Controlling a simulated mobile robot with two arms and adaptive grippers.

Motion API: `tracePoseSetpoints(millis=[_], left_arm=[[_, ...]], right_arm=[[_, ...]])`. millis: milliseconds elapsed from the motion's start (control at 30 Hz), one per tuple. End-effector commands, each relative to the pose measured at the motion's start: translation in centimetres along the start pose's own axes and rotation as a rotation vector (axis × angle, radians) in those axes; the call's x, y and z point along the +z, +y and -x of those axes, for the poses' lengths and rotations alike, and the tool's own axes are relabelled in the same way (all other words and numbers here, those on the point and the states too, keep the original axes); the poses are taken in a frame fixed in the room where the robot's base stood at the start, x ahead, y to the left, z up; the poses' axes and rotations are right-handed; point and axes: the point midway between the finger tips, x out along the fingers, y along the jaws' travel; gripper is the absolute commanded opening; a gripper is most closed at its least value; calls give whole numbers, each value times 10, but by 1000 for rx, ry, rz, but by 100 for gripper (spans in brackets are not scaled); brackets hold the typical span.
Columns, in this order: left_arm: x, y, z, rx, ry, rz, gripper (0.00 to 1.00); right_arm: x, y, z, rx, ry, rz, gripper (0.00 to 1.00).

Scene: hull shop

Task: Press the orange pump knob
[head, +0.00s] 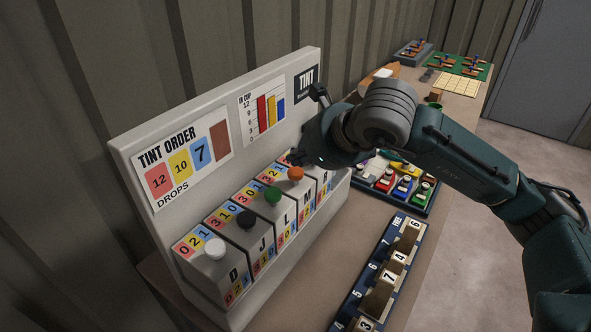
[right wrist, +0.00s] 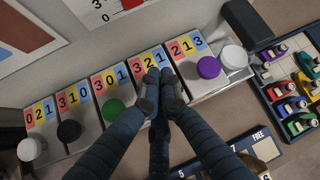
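The orange pump knob (head: 295,173) sits on top of a pump box in the row, right of the green knob (head: 272,195). My right gripper (head: 299,157) is just above and behind it in the head view; I cannot tell whether they touch. In the right wrist view the right gripper's fingers (right wrist: 159,84) are drawn together with nothing seen between them. They cover the spot right of the green knob (right wrist: 113,110), and the orange knob is hidden there. My left gripper is in neither view.
Neighbouring knobs are black (head: 246,219), white (head: 215,250) and purple (right wrist: 208,67). The upright tint order panel (head: 185,160) stands behind the row. A tray of coloured toy-like pieces (right wrist: 290,95) and a numbered rack (head: 385,270) lie on the bench in front.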

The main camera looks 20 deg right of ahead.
Motion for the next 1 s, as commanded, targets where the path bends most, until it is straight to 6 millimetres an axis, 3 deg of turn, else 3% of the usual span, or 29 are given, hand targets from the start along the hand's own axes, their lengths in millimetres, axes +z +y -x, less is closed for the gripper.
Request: tracePoseSetpoints(millis=[500,1000], left_arm=[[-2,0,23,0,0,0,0],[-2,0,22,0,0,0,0]], right_arm=[[32,-13,34,1,-2,1,0],[32,-13,34,0,-1,0,0]])
